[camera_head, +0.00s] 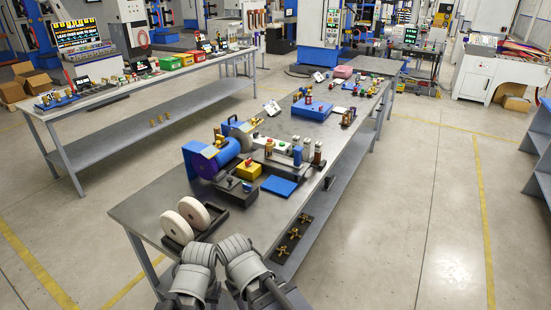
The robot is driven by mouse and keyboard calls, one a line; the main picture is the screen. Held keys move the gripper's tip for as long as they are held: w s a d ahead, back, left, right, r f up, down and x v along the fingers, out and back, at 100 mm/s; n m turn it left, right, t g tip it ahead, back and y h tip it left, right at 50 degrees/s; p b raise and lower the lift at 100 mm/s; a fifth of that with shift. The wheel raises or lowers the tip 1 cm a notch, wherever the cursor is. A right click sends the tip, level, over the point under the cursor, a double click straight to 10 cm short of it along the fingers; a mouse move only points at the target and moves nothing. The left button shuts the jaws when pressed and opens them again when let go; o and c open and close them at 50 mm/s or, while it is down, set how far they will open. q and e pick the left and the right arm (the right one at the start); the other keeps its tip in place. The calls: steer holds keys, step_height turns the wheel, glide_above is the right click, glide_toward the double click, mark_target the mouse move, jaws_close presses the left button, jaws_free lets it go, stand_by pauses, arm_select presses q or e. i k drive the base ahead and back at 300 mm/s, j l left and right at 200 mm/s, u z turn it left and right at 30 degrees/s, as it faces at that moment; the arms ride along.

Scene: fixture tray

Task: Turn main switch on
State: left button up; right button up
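A blue bench grinder (211,158) stands on the near grey workbench (150,203). In front of it is a small yellow box with a red button on top (248,169). A pale control box with a green button (283,147) lies farther right on the bench. I cannot tell which of these is the main switch, or whether it is on. Grey ribbed parts of my two arms show at the bottom edge, close to the near end of the bench. No gripper fingers can be made out.
Two pale discs stand in a black holder (213,228) at the bench's near end. A blue plate (279,186) lies near the right edge. A blue tray (312,109) sits farther back. A second bench (130,89) stands left. The floor to the right is clear.

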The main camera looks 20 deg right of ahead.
mark_target(248, 164)
steer(key=i+l, duration=0.1)
steer(key=l, duration=0.35)
steer(key=i+l, duration=0.1)
steer(key=l, duration=0.4)
steer(key=i+l+z, duration=0.1)
steer(key=l, duration=0.35)
steer(key=i+l, duration=0.1)
steer(key=l, duration=0.35)
steer(key=i+l, duration=0.15)
steer(key=i, duration=0.35)
steer(key=i+l, duration=0.2)
steer(key=i, duration=0.25)
steer(key=i+l, duration=0.15)
steer(key=i, duration=0.35)
steer(key=l+z, duration=0.05)
